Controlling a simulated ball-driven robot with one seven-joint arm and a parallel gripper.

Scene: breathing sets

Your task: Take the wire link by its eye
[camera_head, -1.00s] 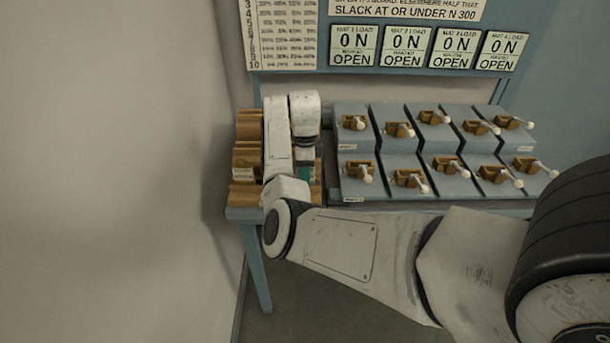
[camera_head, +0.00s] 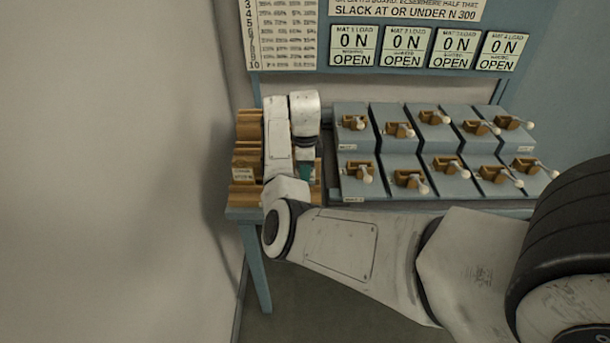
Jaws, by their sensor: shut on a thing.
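My gripper (camera_head: 306,172) points down over the wooden rack (camera_head: 245,160) at the left end of the blue bench. Only a dark and teal part of it shows below my white wrist. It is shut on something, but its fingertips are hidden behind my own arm. The wire link and its eye cannot be made out here; the link is hidden or too small to see.
Stepped grey blocks (camera_head: 400,185) with wooden clamps and white-knobbed levers stand right of the rack. Four load displays (camera_head: 355,46), reading 0 N and OPEN, hang behind. A plain wall (camera_head: 110,170) is close on the left.

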